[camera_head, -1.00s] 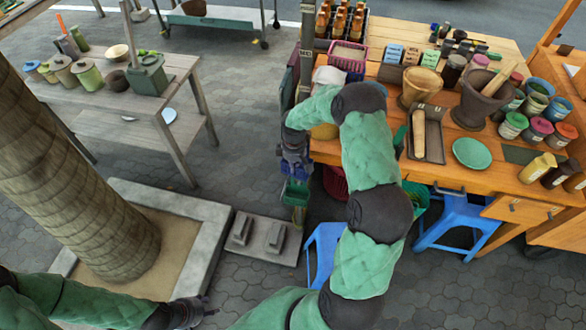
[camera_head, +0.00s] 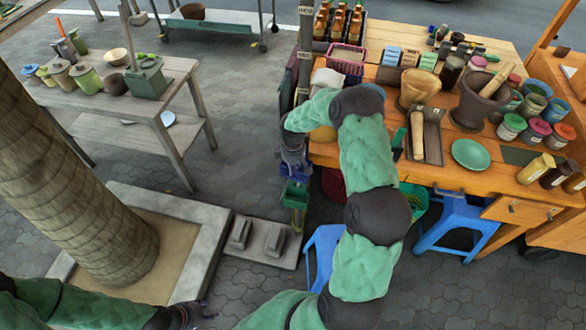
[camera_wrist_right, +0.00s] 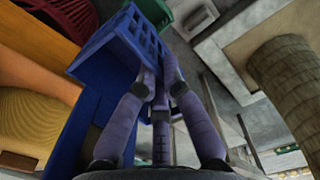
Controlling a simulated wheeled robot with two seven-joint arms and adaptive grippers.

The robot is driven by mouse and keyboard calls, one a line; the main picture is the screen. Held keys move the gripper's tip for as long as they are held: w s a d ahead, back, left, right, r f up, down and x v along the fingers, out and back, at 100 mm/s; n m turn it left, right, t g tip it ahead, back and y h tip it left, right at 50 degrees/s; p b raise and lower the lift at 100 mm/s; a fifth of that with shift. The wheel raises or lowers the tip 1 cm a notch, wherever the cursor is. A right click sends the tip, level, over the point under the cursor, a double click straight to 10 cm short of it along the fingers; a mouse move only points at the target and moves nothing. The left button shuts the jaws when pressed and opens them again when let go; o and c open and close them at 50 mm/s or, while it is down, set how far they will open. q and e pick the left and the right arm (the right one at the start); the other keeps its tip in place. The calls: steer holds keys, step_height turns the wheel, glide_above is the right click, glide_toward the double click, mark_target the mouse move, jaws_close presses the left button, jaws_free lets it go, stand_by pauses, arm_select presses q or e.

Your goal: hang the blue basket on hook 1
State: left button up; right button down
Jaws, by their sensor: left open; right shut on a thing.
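My right gripper (camera_head: 294,162) is shut on the blue basket, low beside the post (camera_head: 302,60) at the table's left end. The blue basket (camera_head: 299,174) is mostly covered by my gripper in the head view. In the right wrist view the basket (camera_wrist_right: 112,42) shows its slotted side, with my right gripper (camera_wrist_right: 158,78) at its edge. I cannot make out hook 1 or whether the basket touches it. My left gripper (camera_head: 190,315) is open and empty at the bottom of the head view, well away from the basket.
A green basket (camera_head: 295,196) hangs just below the blue one. A dark red basket (camera_head: 333,182) is under the wooden table (camera_head: 450,170). A blue stool (camera_head: 323,250) stands below my right arm.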

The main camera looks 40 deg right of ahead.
steer(key=shift+w+d+r, duration=0.25)
steer(key=shift+w+d, duration=0.05)
steer(key=c, duration=1.3)
jaws_free()
steer(key=shift+f, duration=0.15)
steer(key=shift+s+a, duration=0.1)
step_height(320, 180, up, 12)
